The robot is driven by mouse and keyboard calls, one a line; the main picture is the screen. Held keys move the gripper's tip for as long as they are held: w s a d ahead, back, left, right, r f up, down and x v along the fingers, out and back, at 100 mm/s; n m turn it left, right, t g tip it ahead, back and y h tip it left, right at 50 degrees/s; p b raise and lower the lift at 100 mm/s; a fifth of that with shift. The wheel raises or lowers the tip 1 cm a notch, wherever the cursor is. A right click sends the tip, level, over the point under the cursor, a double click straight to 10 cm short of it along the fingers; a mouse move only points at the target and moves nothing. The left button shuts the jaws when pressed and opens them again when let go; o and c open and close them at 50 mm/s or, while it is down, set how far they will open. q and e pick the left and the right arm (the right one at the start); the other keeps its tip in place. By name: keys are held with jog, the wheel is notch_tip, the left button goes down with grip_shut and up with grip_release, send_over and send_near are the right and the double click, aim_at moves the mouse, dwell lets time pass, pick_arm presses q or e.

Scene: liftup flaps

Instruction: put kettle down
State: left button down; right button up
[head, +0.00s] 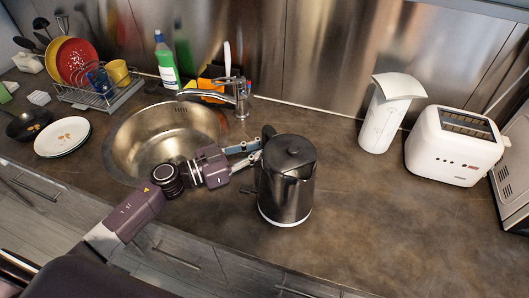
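The kettle (287,185) is dark, glossy and upright, with a pale rim at its base. It is over the counter to the right of the sink, near the front edge; I cannot tell whether its base touches the counter. My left gripper (257,153) reaches it from the left, with its fingers around the handle side. The fingers look closed on the handle, though the kettle body partly hides their tips. My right gripper is not in view.
The round sink (140,150) and faucet (240,95) are left of the kettle. A white jug-like container (385,118) and white toaster (455,150) stand to the right. A dish rack (100,95) and plates (62,137) are far left. The brown counter (370,215) right of the kettle is clear.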

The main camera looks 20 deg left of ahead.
pick_arm(q)
jog(key=shift+f, duration=1.1)
jog(key=c, duration=1.9)
grip_release()
jog(key=shift+f, duration=0.1)
jog(key=b+v, duration=0.3)
jog(key=v, duration=0.9)
jog(key=shift+s, duration=0.1)
